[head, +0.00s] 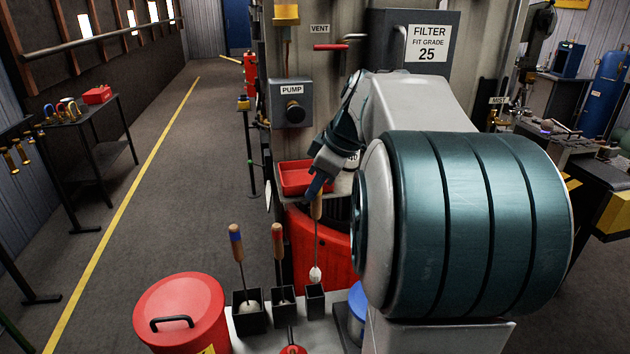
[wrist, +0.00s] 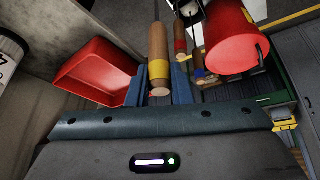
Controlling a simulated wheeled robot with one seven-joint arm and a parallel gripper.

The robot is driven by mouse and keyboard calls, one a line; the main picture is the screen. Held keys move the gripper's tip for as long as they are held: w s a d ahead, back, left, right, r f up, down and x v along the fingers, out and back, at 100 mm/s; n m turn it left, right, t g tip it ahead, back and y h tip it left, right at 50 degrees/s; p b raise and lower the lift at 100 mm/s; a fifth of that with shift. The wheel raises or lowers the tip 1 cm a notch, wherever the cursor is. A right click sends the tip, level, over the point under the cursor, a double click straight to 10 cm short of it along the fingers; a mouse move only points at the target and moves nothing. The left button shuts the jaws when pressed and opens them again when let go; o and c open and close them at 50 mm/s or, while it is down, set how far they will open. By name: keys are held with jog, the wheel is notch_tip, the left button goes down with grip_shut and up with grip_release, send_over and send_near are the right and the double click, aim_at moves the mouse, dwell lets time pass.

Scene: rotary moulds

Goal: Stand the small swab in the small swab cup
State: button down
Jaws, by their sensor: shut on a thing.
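My gripper (head: 317,190) is shut on the wooden handle of the small swab (head: 316,210), which hangs nearly upright with its white tip downward. In the wrist view the swab's handle (wrist: 158,50), with a yellow band, sits between the fingers (wrist: 158,88). The small swab cup (head: 315,303) is the rightmost and smallest of three dark square cups. The swab's tip shows just above this cup's opening and looks apart from it, though the depth is hard to judge. The inside of the cup is mostly hidden.
A blue-banded swab (head: 236,245) and a red-banded swab (head: 278,245) stand in the two other cups to the left. A red lidded bin (head: 180,300) is at front left. A red tray (head: 297,178) lies behind my gripper.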

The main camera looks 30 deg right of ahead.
aim_at(320, 214)
jog(key=shift+f+b, duration=2.45)
jog(key=shift+f, duration=1.8)
jog(key=shift+f+b, duration=1.65)
jog(key=shift+b, duration=0.15)
jog(key=c, duration=1.2)
grip_release()
jog(key=v, duration=1.3)
jog(key=shift+r+b, duration=0.35)
jog(key=shift+b, duration=0.05)
jog(key=shift+s, duration=0.1)
